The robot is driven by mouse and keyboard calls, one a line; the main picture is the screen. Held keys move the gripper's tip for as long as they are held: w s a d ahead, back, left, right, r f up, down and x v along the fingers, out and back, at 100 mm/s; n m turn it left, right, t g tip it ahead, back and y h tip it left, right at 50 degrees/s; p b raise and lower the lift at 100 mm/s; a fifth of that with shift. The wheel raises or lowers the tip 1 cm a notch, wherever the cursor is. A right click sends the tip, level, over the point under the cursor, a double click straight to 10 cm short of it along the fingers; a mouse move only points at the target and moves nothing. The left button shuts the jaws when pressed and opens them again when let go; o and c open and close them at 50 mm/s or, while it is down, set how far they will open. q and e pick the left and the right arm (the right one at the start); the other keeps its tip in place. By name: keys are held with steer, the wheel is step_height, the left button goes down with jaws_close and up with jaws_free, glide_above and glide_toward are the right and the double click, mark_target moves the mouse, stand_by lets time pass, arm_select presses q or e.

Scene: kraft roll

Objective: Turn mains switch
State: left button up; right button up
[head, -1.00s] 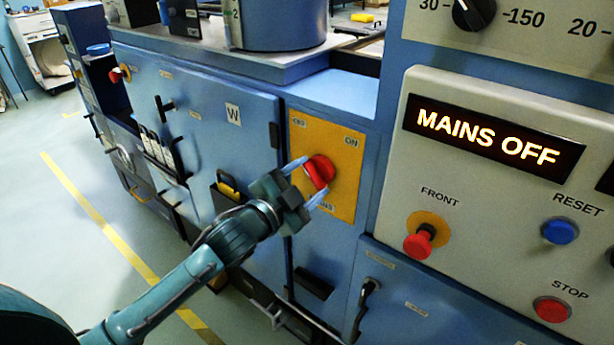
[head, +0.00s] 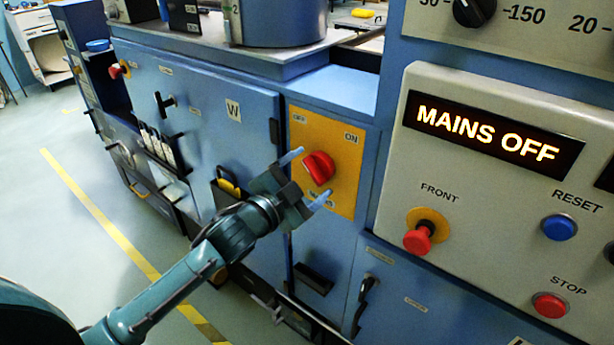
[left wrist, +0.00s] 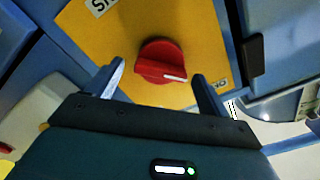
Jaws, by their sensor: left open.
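The mains switch is a red rotary knob (head: 319,168) on a yellow plate (head: 343,187) marked ON at its upper right and OFF at its upper left. My left gripper (head: 306,177) is open in front of the knob, with its fingers spread to either side. In the left wrist view the red knob (left wrist: 160,62) sits beyond and between the two fingertips (left wrist: 158,82), apart from both. A white mark shows on the knob's grip. A lit display (head: 487,140) reads MAINS OFF. My right gripper is not in view.
Right of the switch, a grey control panel carries a red FRONT button (head: 418,240), a blue RESET button (head: 560,228) and a red STOP button (head: 550,305). A black handle (head: 362,300) sticks out below the plate. Open floor (head: 60,240) lies at the left.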

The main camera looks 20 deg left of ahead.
arm_select(q)
steer(key=b+v, duration=0.2)
steer(key=v, duration=1.1)
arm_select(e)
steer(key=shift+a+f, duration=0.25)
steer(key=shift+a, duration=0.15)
arm_select(q)
steer(key=s+d+f+n+g+y+p, duration=0.1)
steer(key=s+d+f+n+g, duration=0.1)
steer(key=f, duration=0.5)
steer(key=s+d+f+n+g+y+p, duration=0.1)
steer(key=s+f+n, duration=0.3)
steer(key=f, duration=0.4)
steer(key=s+d+f+n+g+p, duration=0.1)
steer(key=s+d+f+n+g, duration=0.2)
steer(key=s+f, duration=0.2)
step_height(320, 180, down, 3)
steer(key=shift+s+d+r+n+y, duration=0.1)
steer(key=shift+s+d+n+y, duration=0.2)
steer(key=shift+n+y, duration=0.1)
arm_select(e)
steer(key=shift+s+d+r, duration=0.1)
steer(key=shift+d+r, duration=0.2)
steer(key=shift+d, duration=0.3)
